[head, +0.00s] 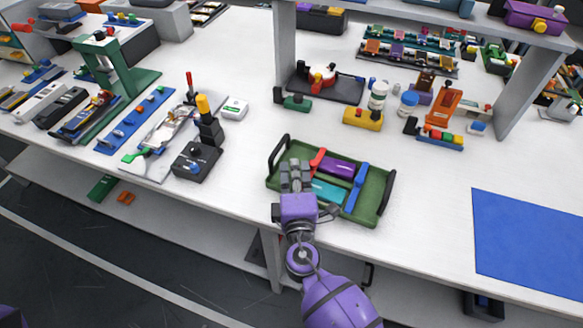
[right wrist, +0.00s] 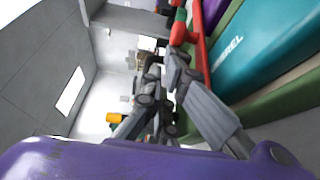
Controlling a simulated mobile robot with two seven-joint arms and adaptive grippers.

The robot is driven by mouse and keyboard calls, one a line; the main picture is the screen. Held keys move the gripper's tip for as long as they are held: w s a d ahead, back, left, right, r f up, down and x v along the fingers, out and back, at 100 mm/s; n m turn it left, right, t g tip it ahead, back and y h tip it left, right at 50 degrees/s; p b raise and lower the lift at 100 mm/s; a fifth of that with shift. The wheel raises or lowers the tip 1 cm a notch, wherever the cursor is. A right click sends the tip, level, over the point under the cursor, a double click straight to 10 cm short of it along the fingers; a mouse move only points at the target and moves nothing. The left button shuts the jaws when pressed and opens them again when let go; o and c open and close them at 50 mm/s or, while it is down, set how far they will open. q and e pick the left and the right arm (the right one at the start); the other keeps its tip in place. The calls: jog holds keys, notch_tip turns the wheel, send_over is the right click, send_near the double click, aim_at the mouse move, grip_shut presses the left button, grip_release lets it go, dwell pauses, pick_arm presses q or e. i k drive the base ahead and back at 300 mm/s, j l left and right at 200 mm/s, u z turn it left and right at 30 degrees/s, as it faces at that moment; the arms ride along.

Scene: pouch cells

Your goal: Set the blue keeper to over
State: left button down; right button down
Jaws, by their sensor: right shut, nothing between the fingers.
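A green tray (head: 373,205) with black end handles lies near the table's front edge. In it lie a purple cell (head: 337,167) and a teal cell (head: 328,191). The blue keeper (head: 356,187) is a long bar along the right ends of the cells. A red keeper (head: 318,160) is at their left ends; it also shows in the right wrist view (right wrist: 199,50), beside the teal cell (right wrist: 245,50). My right gripper (head: 296,166) is shut and empty over the tray's left part, close to the red keeper and left of the blue one. My left gripper is out of view.
A black box with a yellow-topped stick (head: 195,165) stands left of the tray. A yellow block (head: 362,119) and an orange stand (head: 443,106) are behind it. A blue mat (head: 530,245) lies at right, with bare white table between.

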aim_at(359, 180)
jog(key=k, duration=0.85)
jog(key=j, duration=0.05)
